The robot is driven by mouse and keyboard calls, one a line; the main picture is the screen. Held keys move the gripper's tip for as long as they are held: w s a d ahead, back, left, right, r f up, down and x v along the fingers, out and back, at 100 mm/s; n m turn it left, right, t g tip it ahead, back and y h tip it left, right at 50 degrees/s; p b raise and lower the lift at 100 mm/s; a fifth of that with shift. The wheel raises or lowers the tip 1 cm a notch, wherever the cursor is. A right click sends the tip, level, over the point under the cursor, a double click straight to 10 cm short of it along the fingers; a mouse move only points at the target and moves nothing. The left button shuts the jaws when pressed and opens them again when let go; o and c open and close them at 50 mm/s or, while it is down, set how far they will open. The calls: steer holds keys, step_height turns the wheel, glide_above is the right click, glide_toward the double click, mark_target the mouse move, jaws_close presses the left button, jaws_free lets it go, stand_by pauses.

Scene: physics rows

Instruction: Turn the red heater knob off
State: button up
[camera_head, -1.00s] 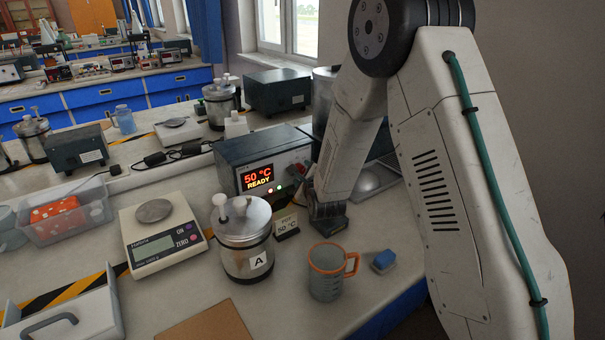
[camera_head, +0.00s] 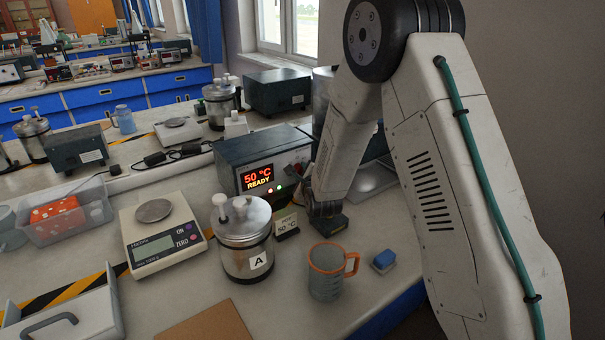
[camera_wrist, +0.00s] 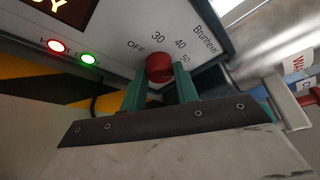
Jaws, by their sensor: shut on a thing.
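The heater unit (camera_head: 245,150) is a grey box on the bench with a lit display reading "50 °C READY". Its front panel shows in the wrist view (camera_wrist: 120,50) with a dial marked OFF, 30, 40 and 50. The red knob (camera_wrist: 159,66) sits on this panel. My gripper (camera_wrist: 160,88) has its two green fingers on either side of the knob, shut on it. The knob's pointer mark is not clear.
A grey mug with an orange rim (camera_head: 326,272) and a blue block (camera_head: 383,261) stand nearer. A scale (camera_head: 160,235) is at left.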

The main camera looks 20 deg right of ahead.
steer(key=n, duration=0.1)
steer(key=n+t, duration=0.1)
steer(key=shift+a+f+n+h, duration=0.1)
steer(key=shift+f+n+h, duration=0.1)
steer(key=shift+n+h, duration=0.2)
steer(key=shift+f+n+t, duration=0.1)
steer(key=shift+n+t, duration=0.8)
steer(key=shift+n, duration=0.7)
steer(key=o, duration=1)
